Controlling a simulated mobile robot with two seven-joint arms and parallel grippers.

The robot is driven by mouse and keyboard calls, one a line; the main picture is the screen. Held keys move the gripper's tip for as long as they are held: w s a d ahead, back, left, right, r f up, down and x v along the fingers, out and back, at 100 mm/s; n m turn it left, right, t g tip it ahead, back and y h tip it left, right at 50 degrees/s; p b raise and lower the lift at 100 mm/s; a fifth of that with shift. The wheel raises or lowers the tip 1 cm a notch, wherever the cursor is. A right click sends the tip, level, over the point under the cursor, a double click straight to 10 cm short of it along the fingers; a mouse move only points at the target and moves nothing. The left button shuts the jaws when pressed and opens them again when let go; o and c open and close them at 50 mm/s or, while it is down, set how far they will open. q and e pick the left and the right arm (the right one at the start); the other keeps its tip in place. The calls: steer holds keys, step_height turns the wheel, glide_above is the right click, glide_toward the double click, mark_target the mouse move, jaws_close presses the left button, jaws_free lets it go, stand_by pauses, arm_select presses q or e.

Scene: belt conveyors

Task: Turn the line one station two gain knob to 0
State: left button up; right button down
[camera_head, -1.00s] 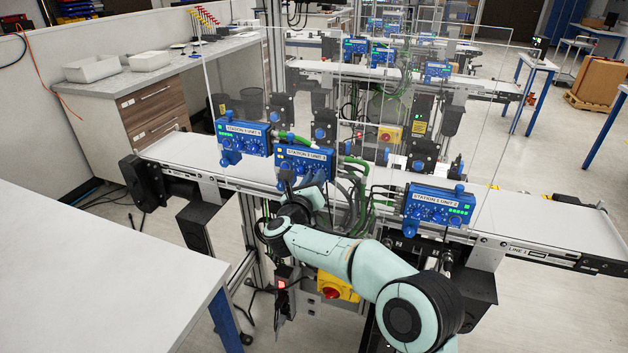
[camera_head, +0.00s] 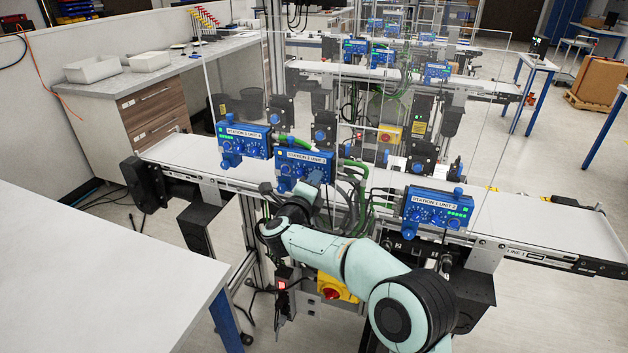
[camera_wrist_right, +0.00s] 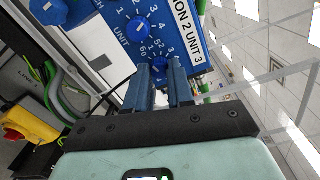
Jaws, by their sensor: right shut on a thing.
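The blue control box (camera_head: 292,173) in the middle of the front conveyor carries a white label ending in "UNIT 3". My right gripper (camera_wrist_right: 163,76) is shut on the lower dial, with a finger on each side. The fingers partly cover its scale; I cannot read its setting surely. In the head view the right gripper (camera_head: 312,186) is against the box's front. My left gripper is not in view.
Similar blue boxes stand left (camera_head: 243,140) and right (camera_head: 437,208) on the same conveyor (camera_head: 185,152). Clear panels rise behind. A yellow box with a red knob (camera_head: 338,289) is below. A white table (camera_head: 95,280) fills the lower left.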

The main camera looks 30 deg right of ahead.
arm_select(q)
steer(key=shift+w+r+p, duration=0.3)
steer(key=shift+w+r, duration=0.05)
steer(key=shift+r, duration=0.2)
arm_select(e)
steer(key=shift+r+n, duration=0.1)
steer(key=shift+n, duration=1)
steer(key=c, duration=1)
jaws_free()
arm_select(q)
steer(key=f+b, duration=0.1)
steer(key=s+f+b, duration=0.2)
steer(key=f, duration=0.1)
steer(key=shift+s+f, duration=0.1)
arm_select(e)
steer(key=v, duration=1.3)
steer(key=shift+s+a, duration=0.1)
steer(key=shift+a, duration=0.1)
